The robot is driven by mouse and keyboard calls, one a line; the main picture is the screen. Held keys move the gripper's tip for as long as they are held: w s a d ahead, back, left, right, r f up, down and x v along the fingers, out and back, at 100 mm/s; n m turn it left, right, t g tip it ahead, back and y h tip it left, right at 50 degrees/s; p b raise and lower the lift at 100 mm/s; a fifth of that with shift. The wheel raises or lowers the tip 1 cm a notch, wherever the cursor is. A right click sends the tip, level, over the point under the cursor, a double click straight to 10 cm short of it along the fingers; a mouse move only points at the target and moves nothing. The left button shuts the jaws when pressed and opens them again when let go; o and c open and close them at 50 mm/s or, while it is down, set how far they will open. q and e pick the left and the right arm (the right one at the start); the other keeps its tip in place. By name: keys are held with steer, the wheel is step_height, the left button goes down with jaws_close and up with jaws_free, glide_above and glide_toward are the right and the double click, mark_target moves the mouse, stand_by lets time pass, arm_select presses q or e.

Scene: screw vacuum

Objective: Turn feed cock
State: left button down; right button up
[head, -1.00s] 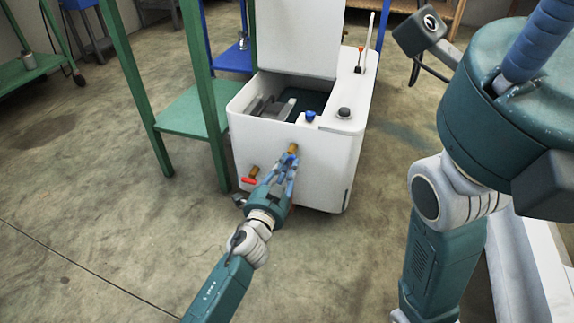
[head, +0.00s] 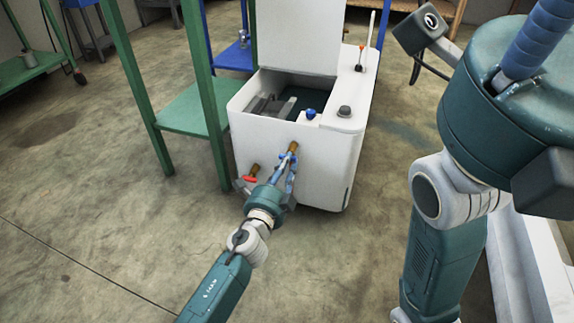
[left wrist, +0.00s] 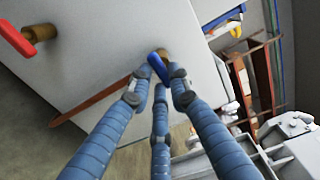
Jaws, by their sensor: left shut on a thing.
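A brass cock with a blue handle (head: 283,157) sits on the front wall of the white tank (head: 327,165). A second brass cock with a red handle (head: 249,179) is lower left on the same wall. My left gripper (head: 285,165) is at the blue-handled cock, its blue-grey fingers shut on the handle. In the left wrist view the fingertips (left wrist: 160,78) close around the blue handle (left wrist: 157,65), partly hiding it and the brass behind. The red handle (left wrist: 15,40) shows clear of the fingers at upper left. My right gripper is not in view.
The tank's lid (head: 298,35) stands open. A blue knob (head: 310,114) and a black knob (head: 344,112) are on its top. A green frame with a shelf (head: 190,112) stands close at left. The floor in front is clear.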

arm_select(q)
steer(key=shift+f, duration=0.1)
stand_by(0.4)
steer(key=c, duration=1.6)
jaws_free()
steer(key=v, duration=1.2)
